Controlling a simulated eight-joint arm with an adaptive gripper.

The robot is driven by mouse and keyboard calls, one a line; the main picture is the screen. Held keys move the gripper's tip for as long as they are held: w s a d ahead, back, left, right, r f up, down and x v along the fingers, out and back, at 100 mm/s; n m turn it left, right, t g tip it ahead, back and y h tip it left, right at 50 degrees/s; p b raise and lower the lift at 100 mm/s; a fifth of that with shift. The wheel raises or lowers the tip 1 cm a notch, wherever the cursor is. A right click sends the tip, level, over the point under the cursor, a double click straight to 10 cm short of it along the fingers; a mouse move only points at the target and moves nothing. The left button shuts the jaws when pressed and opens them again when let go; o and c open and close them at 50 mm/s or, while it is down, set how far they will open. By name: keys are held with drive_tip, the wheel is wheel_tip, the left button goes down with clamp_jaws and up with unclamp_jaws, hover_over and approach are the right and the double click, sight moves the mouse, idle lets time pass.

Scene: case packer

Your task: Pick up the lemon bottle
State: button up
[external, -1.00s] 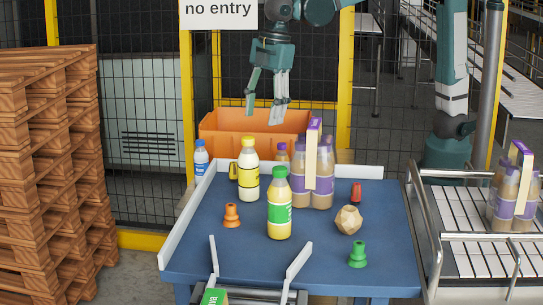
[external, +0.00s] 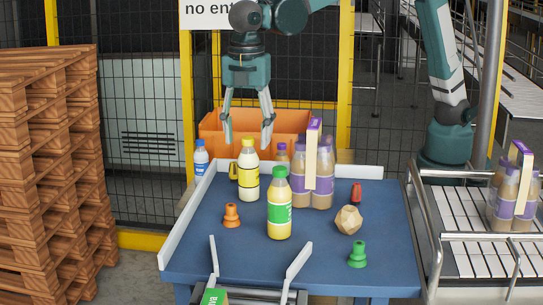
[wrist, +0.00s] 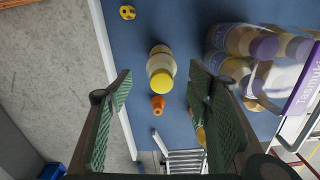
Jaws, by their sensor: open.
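A bottle with a yellow cap and yellow label (external: 249,184) stands upright at the back left of the blue table; in the wrist view its yellow cap (wrist: 160,80) shows between my fingers. A taller-looking yellow bottle with green cap and green label (external: 279,215) stands nearer the front. The lemon bottle appears to be the yellow-capped one, though its print is unreadable. My gripper (external: 247,132) is open and empty, pointing down, with its fingertips around cap height in the external view. I cannot tell their exact gap to the bottle.
A bottle pack with purple bands (external: 312,185) stands close right. A yellow-black can (external: 233,172), a small blue-capped bottle (external: 201,157), an orange piece (external: 231,215), a wooden polyhedron (external: 348,220) and a green piece (external: 357,254) are around. An orange crate (external: 212,130) is behind.

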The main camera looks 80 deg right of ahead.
sight(248, 163)
idle(0.3)
drive_tip(key=shift+f, duration=1.3)
drive_tip(key=shift+s+f, duration=0.1)
drive_tip(key=shift+f, duration=2.5)
drive_tip(key=shift+c, duration=0.2)
drive_tip(key=c, duration=1.1)
